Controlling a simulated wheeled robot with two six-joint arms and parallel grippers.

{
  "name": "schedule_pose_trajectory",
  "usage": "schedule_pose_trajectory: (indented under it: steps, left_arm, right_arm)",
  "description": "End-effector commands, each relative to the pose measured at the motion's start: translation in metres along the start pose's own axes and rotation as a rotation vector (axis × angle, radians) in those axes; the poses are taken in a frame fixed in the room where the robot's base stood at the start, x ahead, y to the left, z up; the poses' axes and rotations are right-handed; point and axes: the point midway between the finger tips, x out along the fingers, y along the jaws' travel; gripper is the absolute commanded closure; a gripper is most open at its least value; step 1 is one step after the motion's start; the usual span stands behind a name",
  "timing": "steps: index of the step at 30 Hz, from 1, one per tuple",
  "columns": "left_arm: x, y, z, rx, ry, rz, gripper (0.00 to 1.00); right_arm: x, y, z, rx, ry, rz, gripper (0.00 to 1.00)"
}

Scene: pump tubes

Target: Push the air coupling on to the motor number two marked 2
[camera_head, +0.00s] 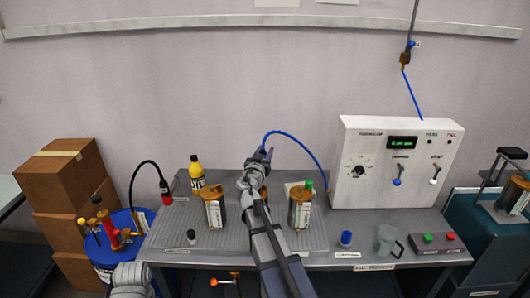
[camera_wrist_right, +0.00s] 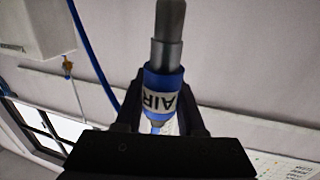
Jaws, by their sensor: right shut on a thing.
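My right gripper (camera_head: 257,163) is raised above the middle of the bench. It is shut on the air coupling (camera_wrist_right: 162,85), a grey metal stem with a blue collar and a white AIR label, which shows between the fingers in the right wrist view. Copper-ended motors stand on the bench: one on the left (camera_head: 214,208), one on the right (camera_head: 300,208) with a green top, and a middle one mostly hidden behind my right arm. I cannot read their numbers. My left gripper does not show; only part of my left arm is at the lower left.
A blue hose (camera_head: 298,141) arcs from the coupling to the white control box (camera_head: 392,162). A yellow bottle (camera_head: 196,172), a small dark-capped bottle (camera_head: 191,237), a blue cap (camera_head: 346,239) and a grey mug (camera_head: 387,241) stand on the bench. A blue drum (camera_head: 112,258) is at the left.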

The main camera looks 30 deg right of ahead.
Motion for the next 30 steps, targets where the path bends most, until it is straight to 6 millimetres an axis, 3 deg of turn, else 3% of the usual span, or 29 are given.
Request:
schedule_pose_trajectory:
  steps: [15, 30]
  left_arm:
    - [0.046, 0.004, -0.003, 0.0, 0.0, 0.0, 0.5]
    - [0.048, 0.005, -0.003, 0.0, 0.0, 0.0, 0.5]
  right_arm:
    - [0.0, 0.0, 0.046, 0.0, 0.0, 0.0, 1.0]
    - [0.0, 0.0, 0.048, 0.0, 0.0, 0.0, 1.0]
